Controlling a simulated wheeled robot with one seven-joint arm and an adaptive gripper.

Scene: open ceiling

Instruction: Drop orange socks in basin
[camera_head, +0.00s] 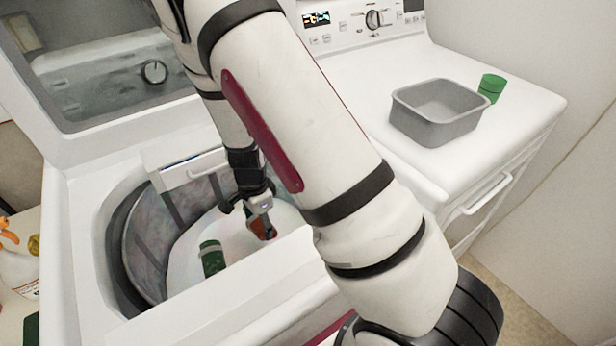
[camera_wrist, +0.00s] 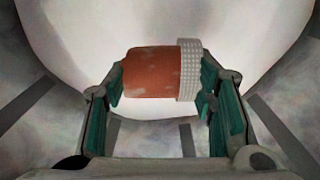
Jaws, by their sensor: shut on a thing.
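The rolled orange socks (camera_wrist: 150,72), with a light ribbed band at one end, sit between my gripper's (camera_wrist: 163,80) two fingers in the wrist view. My gripper is shut on them. In the head view my gripper (camera_head: 258,212) points down inside the open washer's tub, and the orange socks (camera_head: 263,228) show partly at its tip. The grey basin (camera_head: 438,132) stands upright on the white machine to the right, well apart from my gripper. No contents show in the basin, but part of its floor is hidden.
A green roll (camera_head: 212,258) lies in the washer tub (camera_head: 187,262), left of my gripper. The washer's raised lid (camera_head: 110,75) is at the upper left. Bottles (camera_head: 20,265) stand at far left.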

